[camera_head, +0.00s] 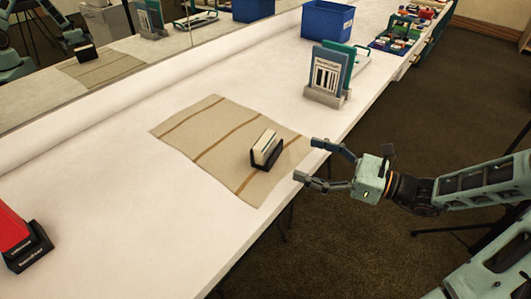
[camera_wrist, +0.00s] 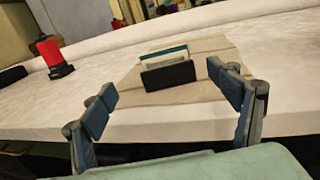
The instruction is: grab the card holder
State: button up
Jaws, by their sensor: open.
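The card holder (camera_head: 262,159) is a small black stand with pale cards upright in it. It rests on a beige cloth (camera_head: 212,137) with brown stripes, near the table's front edge. My gripper (camera_head: 305,161) is open and empty, just to the right of the holder, with its fingers pointing at it. In the wrist view the holder (camera_wrist: 168,75) stands ahead, between and beyond the two open fingers (camera_wrist: 160,82). Its dark face is toward me, with white and teal card edges showing above. The fingers are apart from it.
A sign stand (camera_head: 329,77) with blue-grey and teal boards stands farther back near the table's edge. A blue bin (camera_head: 327,20) is behind it. A red item on a black base (camera_head: 22,240) stands at lower left. A mirror runs along the wall side. The white table (camera_head: 140,215) is clear around the cloth.

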aim_at(269, 142)
jog(key=b+x, duration=0.1)
jog(key=x, duration=0.4)
jog(key=shift+w+a, duration=0.1)
jog(key=shift+a, duration=0.05)
jog(key=b+x, duration=0.1)
jog(key=x, duration=0.1)
jog(key=b+x, duration=0.1)
jog(key=x, duration=0.2)
jog(key=shift+w+r, duration=0.15)
jog(key=shift+w, duration=0.2)
jog(key=c, duration=1.3)
jog(key=shift+r, duration=0.1)
jog(key=shift+c, duration=0.2)
